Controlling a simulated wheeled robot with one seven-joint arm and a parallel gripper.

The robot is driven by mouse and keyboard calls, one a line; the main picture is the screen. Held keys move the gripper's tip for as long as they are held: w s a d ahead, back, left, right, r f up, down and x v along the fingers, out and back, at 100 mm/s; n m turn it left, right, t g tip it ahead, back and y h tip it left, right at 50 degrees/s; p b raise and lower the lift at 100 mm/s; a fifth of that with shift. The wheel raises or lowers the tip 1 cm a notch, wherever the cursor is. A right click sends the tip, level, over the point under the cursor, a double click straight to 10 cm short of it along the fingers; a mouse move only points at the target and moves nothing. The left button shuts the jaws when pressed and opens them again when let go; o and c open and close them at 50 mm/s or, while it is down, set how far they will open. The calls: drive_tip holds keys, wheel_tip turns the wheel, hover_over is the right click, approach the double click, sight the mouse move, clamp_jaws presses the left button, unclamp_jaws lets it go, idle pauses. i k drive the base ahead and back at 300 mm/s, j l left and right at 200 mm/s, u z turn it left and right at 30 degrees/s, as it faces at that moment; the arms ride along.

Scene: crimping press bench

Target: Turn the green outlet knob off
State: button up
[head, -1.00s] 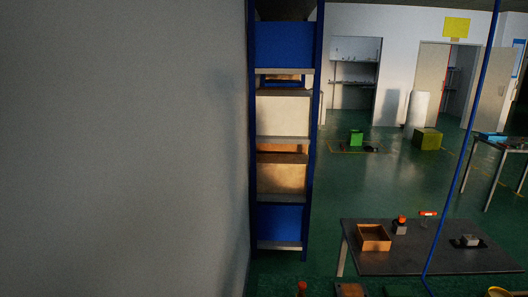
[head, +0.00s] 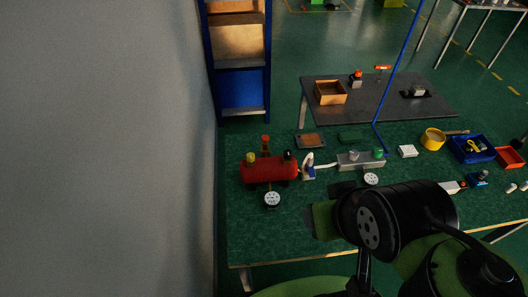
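The small green knob (head: 378,153) sits at the right end of a grey metal block (head: 361,161) on the green bench. A pale knob (head: 354,155) is on the same block, left of it. A blue hose (head: 396,87) comes down close behind the green knob. The knob is too small to read its turn position. My black and green arm crosses the lower right, in front of the block and nearer to me. My gripper (head: 322,218) seems to be at its left end, apart from the knob; its fingers are too dark to read.
A red tank (head: 268,170) with fittings stands left of the block, with a white and blue valve (head: 309,168) between. Round gauges (head: 272,199) lie nearby. A yellow roll (head: 432,139) and blue bin (head: 471,149) are at right. A grey wall (head: 100,150) closes the left.

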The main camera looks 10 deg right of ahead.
sight(377, 153)
drive_tip(key=z, duration=1.25)
drive_tip(key=i+l+u, duration=0.25)
drive_tip(key=l+u, duration=0.15)
drive_tip(key=i+l+u, duration=0.15)
drive_tip(key=l+u, duration=0.2)
drive_tip(key=l, duration=0.25)
drive_tip(key=l+u, duration=0.4)
drive_tip(key=l, duration=0.15)
drive_tip(key=i+l+u, duration=0.1)
drive_tip(key=l+u, duration=0.25)
drive_tip(key=l, duration=0.25)
